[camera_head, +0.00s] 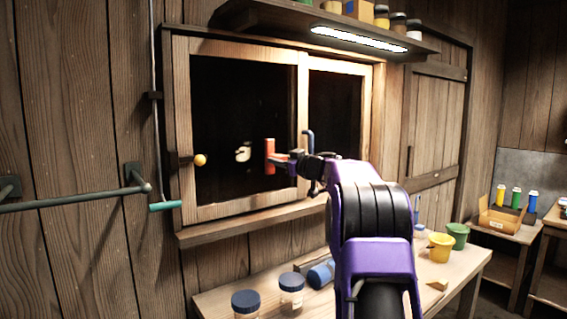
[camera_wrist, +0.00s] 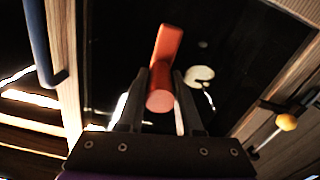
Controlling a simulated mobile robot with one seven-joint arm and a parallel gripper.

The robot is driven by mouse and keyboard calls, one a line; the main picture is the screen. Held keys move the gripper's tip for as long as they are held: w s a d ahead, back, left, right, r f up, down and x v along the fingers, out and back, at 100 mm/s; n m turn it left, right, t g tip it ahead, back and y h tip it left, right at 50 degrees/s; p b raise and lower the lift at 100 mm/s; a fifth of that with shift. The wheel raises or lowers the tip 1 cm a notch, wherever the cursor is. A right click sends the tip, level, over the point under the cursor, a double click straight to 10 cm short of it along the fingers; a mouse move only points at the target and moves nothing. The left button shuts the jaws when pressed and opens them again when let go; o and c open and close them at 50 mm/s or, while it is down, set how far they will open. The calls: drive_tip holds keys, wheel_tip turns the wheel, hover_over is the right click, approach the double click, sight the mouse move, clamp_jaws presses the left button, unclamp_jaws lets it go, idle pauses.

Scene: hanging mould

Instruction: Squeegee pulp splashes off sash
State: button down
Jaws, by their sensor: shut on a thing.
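My gripper (camera_head: 281,160) is shut on an orange-red squeegee (camera_head: 269,156) and holds it in front of the left pane of the sash (camera_head: 182,95). In the wrist view the gripper (camera_wrist: 161,82) has a finger on each side of the squeegee's round handle (camera_wrist: 159,101), with its bar (camera_wrist: 167,44) beyond. A whitish pulp splash (camera_head: 243,152) is on the dark pane, left of the squeegee. In the wrist view the splash (camera_wrist: 200,75) lies right of the squeegee, with small specks near it. I cannot tell whether the squeegee touches the glass.
A yellow knob (camera_head: 200,160) sits on the sash's left side. A sill (camera_head: 250,221) runs below, above a bench (camera_head: 215,301) with jars and pots. A lit shelf (camera_head: 340,27) overhangs the window.

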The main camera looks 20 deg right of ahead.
drive_tip(key=s+a+r, duration=0.2)
drive_tip(key=a, duration=0.8)
drive_tip(key=w+d, duration=0.2)
drive_tip(key=d, duration=0.9)
drive_tip(key=shift+w+d+f+p, duration=0.15)
drive_tip(key=shift+d+f+p, duration=0.15)
drive_tip(key=shift+f+p, duration=0.05)
idle(1.4)
drive_tip(key=s+d+b, duration=0.1)
drive_tip(key=s+b, duration=0.1)
drive_tip(key=s, duration=0.4)
idle(0.5)
drive_tip(key=shift+d, duration=0.1)
